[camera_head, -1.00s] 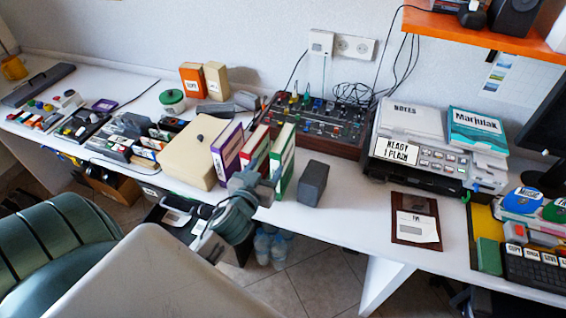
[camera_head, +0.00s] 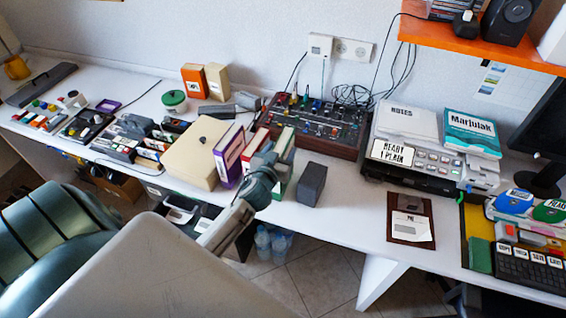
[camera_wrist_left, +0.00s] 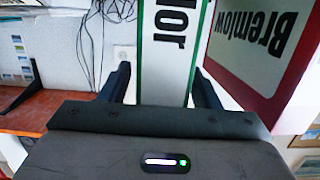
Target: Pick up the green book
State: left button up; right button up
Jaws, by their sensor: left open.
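The green book (camera_head: 286,145) stands upright on the white desk, white with a green border, partly hidden behind my left gripper (camera_head: 270,160) in the head view. In the left wrist view the green book (camera_wrist_left: 166,50) shows between the two dark fingers of my left gripper (camera_wrist_left: 163,85). The fingers are apart, one on each side of the book, with a visible gap on the left. I cannot tell whether the right finger touches it. My right gripper is not in view.
A red-bordered book (camera_head: 255,148) stands just left of the green book, and it also shows in the left wrist view (camera_wrist_left: 255,55). A purple book (camera_head: 230,160) is further left. A dark grey block (camera_head: 312,184) stands close on the right. A mixer (camera_head: 320,125) is behind.

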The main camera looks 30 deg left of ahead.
pick_arm(q)
jog(key=shift+s, duration=0.1)
jog(key=c, duration=0.4)
grip_shut()
dwell(0.8)
jog(key=shift+r, duration=0.1)
